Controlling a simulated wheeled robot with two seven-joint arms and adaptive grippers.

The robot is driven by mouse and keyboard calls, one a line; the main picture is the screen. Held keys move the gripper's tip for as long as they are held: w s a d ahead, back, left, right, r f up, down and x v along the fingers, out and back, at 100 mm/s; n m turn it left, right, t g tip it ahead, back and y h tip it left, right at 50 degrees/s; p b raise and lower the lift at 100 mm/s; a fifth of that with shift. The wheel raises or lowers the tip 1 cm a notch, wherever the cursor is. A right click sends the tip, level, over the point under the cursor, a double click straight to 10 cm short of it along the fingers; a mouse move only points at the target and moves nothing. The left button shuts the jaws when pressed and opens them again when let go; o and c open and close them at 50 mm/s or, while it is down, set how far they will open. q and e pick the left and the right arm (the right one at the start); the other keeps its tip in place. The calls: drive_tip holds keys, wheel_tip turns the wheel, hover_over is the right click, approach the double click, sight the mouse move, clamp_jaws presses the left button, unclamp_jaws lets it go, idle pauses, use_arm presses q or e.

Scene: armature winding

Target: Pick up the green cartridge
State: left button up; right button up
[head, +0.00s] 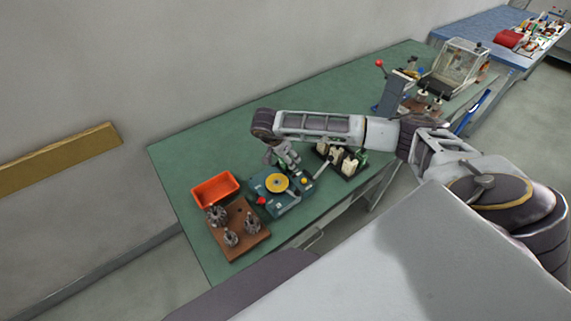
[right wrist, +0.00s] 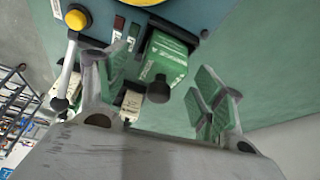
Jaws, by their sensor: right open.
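The green cartridge (right wrist: 165,58) is a boxy block with a pale printed label and a black knob, seen in the right wrist view beside the blue machine's panel. My right gripper (right wrist: 160,82) is open. Its fingers are spread to the left and right of the cartridge in that picture, and I see no contact. The right finger looks greenish. In the head view my right gripper (head: 285,160) hangs just behind the blue machine (head: 275,205), where the arm hides much of it. My left gripper is not in view.
A dark tray (head: 336,172) with cream and green blocks stands right of the machine. An orange bin (head: 214,189) and a brown board (head: 250,243) with metal parts stand to its left. The green table (head: 195,150) is clear toward the wall.

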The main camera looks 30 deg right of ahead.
drive_tip(key=c, duration=1.3)
drive_tip(key=shift+o, duration=0.2)
drive_tip(key=shift+r, duration=0.1)
drive_tip(key=shift+w+r, duration=0.15)
drive_tip(key=shift+r, duration=0.35)
wheel_tip(320, 180, up, 9)
drive_tip(key=shift+f+b, duration=0.1)
drive_tip(key=shift+b, duration=0.75)
drive_tip(key=shift+c, duration=0.4)
